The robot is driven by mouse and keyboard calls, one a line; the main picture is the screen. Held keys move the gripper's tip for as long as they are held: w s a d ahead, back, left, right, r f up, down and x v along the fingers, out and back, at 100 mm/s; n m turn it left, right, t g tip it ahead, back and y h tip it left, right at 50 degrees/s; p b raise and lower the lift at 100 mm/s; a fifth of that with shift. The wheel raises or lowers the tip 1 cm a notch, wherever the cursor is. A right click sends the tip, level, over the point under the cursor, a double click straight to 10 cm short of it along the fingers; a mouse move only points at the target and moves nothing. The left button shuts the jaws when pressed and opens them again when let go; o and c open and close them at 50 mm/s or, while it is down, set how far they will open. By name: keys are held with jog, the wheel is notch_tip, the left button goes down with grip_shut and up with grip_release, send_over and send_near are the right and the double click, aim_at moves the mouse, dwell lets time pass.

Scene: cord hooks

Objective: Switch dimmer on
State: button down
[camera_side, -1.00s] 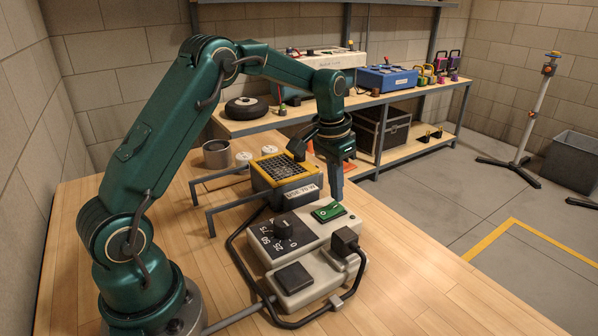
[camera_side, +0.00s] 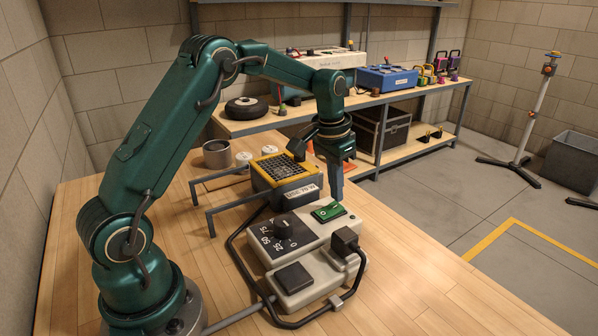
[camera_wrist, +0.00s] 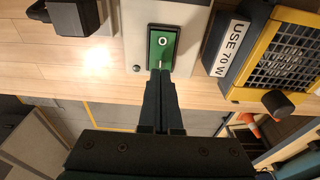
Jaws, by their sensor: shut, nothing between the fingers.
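The dimmer is a pale grey box (camera_side: 318,233) on the wooden bench, with a black dial knob (camera_side: 283,229) on a numbered black plate. Its green rocker switch (camera_side: 328,211) sits at the far end of the box. In the wrist view the rocker (camera_wrist: 163,42) shows a white ring mark, with a small pale mark by the fingertips. My gripper (camera_side: 336,196) is shut and empty, pointing down at the rocker's far end. Its fingertips (camera_wrist: 161,73) overlap the rocker's edge in the wrist view. I cannot tell whether they press on it.
A yellow-framed work lamp (camera_side: 284,172) labelled "USE 70 W" stands close beside the dimmer, on a dark stand. The bench to the right is clear.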

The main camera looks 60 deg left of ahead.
jog(key=shift+f, duration=0.9)
dwell(0.7)
jog(key=shift+r, duration=3.5)
notch_tip(320, 180, up, 7)
jog(key=t, duration=0.2)
send_over(335, 207)
jog(key=s+d, duration=0.2)
jog(key=d, duration=0.1)
jog(key=s+d+r+m, duration=0.1)
jog(key=s+d+r, duration=0.25)
jog(key=s, duration=0.25)
jog(key=s+d+f+t, duration=0.1)
jog(key=s+f, duration=0.2)
jog(key=s, duration=0.4)
jog(key=s+d+f+n, duration=0.1)
jog(key=s+f, duration=0.3)
jog(key=s, duration=0.2)
jog(key=shift+s+d+t, duration=0.15)
jog(key=shift+s+t, duration=0.2)
jog(key=shift+t, duration=0.05)
